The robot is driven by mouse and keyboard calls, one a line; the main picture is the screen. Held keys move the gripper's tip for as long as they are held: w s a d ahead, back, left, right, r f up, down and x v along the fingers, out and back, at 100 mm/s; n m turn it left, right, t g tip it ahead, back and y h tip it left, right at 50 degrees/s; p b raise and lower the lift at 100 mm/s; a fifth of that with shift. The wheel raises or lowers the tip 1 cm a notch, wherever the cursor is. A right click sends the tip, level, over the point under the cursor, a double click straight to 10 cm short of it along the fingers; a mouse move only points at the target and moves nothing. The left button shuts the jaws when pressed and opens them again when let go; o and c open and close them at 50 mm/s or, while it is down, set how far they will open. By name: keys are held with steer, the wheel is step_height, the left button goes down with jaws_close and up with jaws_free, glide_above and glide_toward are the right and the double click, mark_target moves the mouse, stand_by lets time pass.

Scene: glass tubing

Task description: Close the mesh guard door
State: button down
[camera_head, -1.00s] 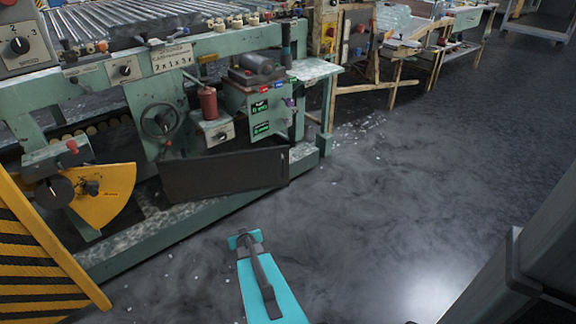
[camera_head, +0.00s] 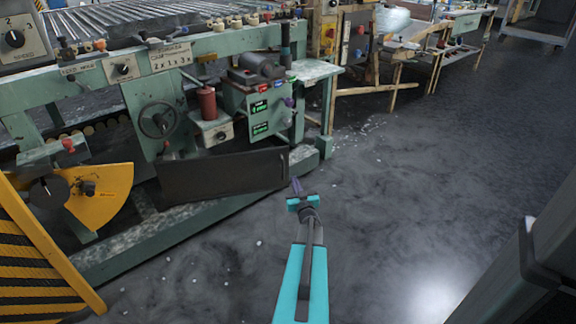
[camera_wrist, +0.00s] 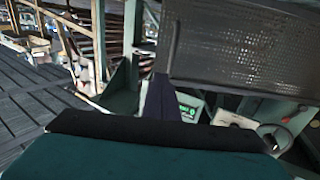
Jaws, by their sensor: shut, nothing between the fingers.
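The mesh guard door (camera_head: 222,174) is a dark flat panel low on the front of the green machine. It stands out at an angle from the frame, with its right end near the machine's right leg. In the wrist view the door's fine mesh (camera_wrist: 245,45) fills the upper right. My gripper (camera_head: 296,185) has purple fingers and appears just right of the door's right end. In the wrist view the fingers (camera_wrist: 163,98) are together and empty, beside the door's lower left corner. I cannot tell whether they touch it.
The green machine (camera_head: 230,48) has a handwheel (camera_head: 158,120), a red cylinder and a control box (camera_head: 268,115) above the door. A yellow-black striped barrier (camera_head: 40,265) stands at the left. A yellow sector plate (camera_head: 105,195) is left of the door.

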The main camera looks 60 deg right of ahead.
mark_target(286, 159)
steer(key=shift+w, duration=0.1)
stand_by(0.3)
steer(key=shift+b+x, duration=2.15)
steer(key=shift+x, duration=4.65)
steer(key=shift+d+f, duration=0.1)
steer(key=shift+d, duration=0.05)
steer(key=shift+w+d, duration=0.1)
steer(key=shift+w, duration=0.05)
steer(key=shift+p+x, duration=0.85)
steer(key=shift+x, duration=2.7)
steer(key=shift+v, duration=1)
steer(key=s+d+p+v, duration=0.1)
steer(key=p+v, duration=0.2)
steer(key=v, duration=0.9)
